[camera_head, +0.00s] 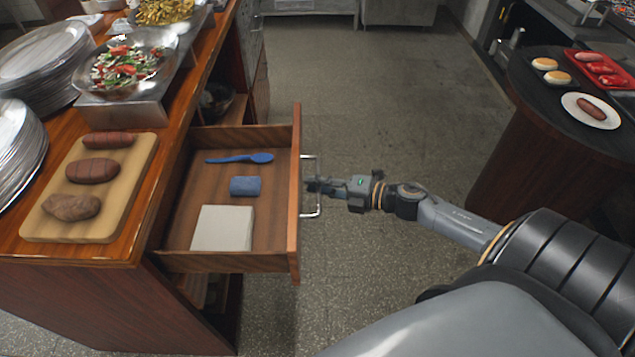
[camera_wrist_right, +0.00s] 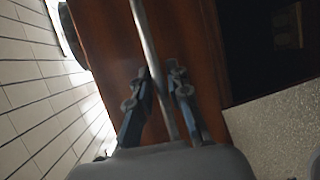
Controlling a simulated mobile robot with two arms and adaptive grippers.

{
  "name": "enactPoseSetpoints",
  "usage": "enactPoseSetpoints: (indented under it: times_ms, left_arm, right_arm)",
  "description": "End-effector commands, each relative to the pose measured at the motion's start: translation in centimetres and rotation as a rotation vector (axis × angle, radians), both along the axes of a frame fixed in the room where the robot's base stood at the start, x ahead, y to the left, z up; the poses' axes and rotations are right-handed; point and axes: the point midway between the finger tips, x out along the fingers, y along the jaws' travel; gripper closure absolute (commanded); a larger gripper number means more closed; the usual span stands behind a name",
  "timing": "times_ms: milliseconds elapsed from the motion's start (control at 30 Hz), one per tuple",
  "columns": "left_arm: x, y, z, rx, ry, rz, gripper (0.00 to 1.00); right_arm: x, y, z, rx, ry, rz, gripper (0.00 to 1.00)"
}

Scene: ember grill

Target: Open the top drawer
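The top drawer (camera_head: 217,262) of the wooden counter stands pulled well out. Inside it are a blue spoon (camera_head: 240,158), a small blue roll (camera_head: 245,186) and a pale square block (camera_head: 223,228). A metal bar handle (camera_head: 311,214) is on its front. My right gripper (camera_head: 313,186) is at the handle. My left gripper is not in view.
A cutting board (camera_head: 142,178) with meat, plate stacks (camera_head: 42,62) and a salad bowl (camera_head: 125,65) stand on the counter. A dark round table (camera_head: 535,110) with food is at the right. The floor between is clear.

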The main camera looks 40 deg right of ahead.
Motion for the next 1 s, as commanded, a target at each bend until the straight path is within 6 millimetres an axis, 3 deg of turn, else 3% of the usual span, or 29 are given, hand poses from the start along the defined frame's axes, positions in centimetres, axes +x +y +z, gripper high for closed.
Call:
enactPoseSetpoints:
  times_ms: [467, 1000]
  left_arm:
    - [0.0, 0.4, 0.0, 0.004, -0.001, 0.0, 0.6]
    - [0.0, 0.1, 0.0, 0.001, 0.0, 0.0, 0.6]
  right_arm:
    - [-0.6, -0.3, 0.0, 0.001, 0.002, 0.001, 0.66]
    - [-7.9, -5.0, 1.6, 0.001, 0.004, -0.001, 0.66]
